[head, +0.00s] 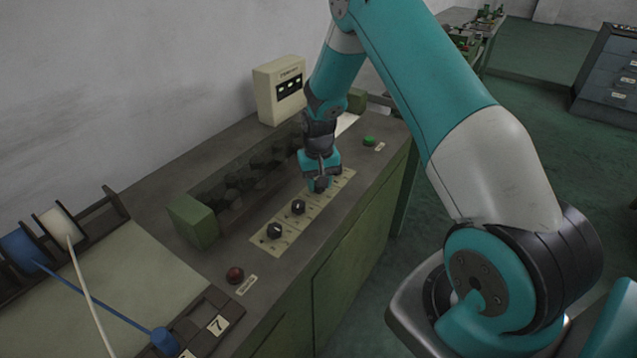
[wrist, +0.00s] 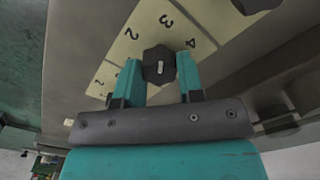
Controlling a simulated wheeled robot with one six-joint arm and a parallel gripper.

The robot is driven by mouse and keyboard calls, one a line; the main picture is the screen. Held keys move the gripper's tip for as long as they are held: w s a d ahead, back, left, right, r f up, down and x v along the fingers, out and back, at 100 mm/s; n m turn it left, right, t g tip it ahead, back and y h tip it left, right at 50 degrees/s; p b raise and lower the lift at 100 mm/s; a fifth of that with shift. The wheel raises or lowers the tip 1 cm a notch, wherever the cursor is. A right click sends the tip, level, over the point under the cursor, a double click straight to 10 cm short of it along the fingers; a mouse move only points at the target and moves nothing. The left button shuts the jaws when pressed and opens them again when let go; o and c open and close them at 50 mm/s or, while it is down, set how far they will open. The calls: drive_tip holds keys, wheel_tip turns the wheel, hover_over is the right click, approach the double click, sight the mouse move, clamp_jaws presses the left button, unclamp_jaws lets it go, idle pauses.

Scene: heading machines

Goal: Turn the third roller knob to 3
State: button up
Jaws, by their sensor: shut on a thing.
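My gripper (head: 320,186) points down at the cream number plate (head: 341,186), on a dark knob that is mostly hidden in the head view. In the wrist view, my gripper (wrist: 160,78) is shut on this dark lobed roller knob (wrist: 155,54), a finger on each side. A short white mark shows on the knob, roughly upright in the picture. Printed 2, 3 and 4 stand around the knob, with the 3 (wrist: 166,20) above it. Two more black knobs (head: 298,207) (head: 274,231) sit to the left along the plate.
A red button (head: 235,274) and a green button (head: 369,141) lie at either end of the plate. A row of dark rollers (head: 250,172) runs behind it. A cream box with a display (head: 280,92) stands at the back. Spools (head: 58,224) are at the left.

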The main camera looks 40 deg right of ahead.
drive_tip(key=shift+m, duration=0.5)
drive_tip(key=o, duration=0.9)
drive_tip(key=shift+r, duration=0.15)
wheel_tip(320, 180, up, 17)
drive_tip(key=shift+r+b, duration=0.1)
drive_tip(key=shift+b, duration=1.1)
